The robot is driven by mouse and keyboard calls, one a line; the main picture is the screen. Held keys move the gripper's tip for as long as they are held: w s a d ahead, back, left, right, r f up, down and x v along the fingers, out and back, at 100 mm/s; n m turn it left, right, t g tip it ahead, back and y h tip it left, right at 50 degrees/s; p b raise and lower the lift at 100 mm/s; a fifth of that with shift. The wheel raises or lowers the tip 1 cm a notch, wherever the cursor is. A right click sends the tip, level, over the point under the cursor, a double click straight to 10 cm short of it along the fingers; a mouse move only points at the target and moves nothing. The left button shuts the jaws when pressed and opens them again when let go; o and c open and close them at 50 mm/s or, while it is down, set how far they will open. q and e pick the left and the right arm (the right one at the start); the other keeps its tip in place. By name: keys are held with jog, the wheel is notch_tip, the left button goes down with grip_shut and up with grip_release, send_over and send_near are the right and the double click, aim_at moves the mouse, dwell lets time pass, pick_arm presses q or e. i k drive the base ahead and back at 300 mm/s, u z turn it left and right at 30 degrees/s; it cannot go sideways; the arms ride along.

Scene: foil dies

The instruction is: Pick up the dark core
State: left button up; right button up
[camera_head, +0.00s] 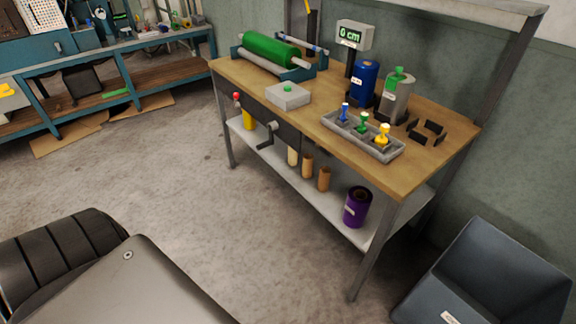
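Several upright cylinders stand on the lower shelf of the workbench. They include a pale cream core (292,155), a brown core (307,166) and another brown core (324,179) to its right. The two brown cores look close in shade, and I cannot tell for sure which is the dark core. A purple roll (356,208) with a dark opening on top stands further right on the shelf. Neither of my grippers is in view.
A dark bin (490,280) stands at right. The floor left of the bench is clear.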

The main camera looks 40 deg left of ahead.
aim_at(324, 180)
jog(key=u, duration=0.85)
jog(key=k, duration=0.55)
jog(key=z, duration=1.05)
jog(key=i, duration=1.25)
jog(key=u, duration=0.2)
